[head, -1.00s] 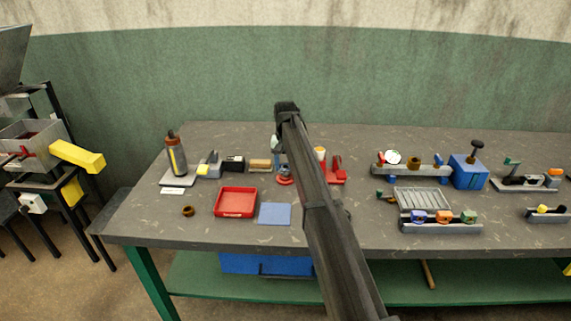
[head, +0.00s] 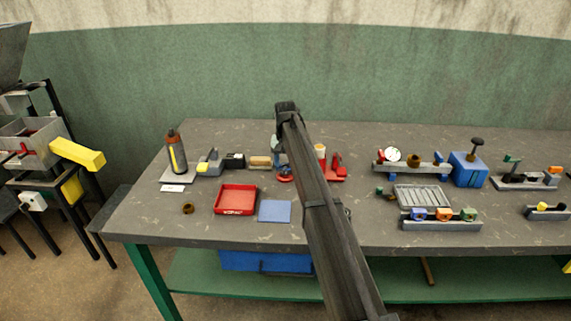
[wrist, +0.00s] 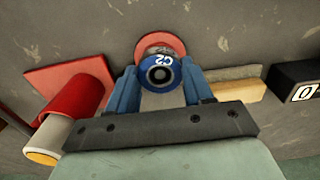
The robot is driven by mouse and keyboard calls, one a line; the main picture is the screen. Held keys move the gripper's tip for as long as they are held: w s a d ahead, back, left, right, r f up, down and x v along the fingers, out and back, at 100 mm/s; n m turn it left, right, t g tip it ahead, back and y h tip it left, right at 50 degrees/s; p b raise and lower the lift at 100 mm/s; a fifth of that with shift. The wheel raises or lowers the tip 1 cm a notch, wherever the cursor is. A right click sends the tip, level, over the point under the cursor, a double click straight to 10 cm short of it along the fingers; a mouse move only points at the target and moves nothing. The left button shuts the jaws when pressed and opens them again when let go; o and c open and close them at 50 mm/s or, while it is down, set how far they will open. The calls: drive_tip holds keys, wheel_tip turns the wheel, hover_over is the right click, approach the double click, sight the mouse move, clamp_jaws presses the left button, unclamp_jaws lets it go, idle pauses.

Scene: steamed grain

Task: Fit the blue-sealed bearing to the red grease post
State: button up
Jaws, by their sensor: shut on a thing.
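A red round base (wrist: 160,42), which looks like that of the red grease post, shows just behind the bearing. The bearing overlaps the base in this view, and I cannot tell whether it is around the post or above it. In the head view the red base (head: 284,180) shows beside my arm, which partly hides this area.
A red block with a white cylinder (wrist: 75,110) lies left of my gripper in the wrist view; a wooden block (wrist: 240,91) and black box (wrist: 296,86) lie right. In the head view, a red tray (head: 235,212) and blue mat (head: 275,211) lie nearer the front edge.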

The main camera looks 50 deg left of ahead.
drive_tip(key=o, duration=1.2)
drive_tip(key=shift+o, duration=0.2)
wheel_tip(320, 180, up, 14)
drive_tip(key=shift+f, duration=0.1)
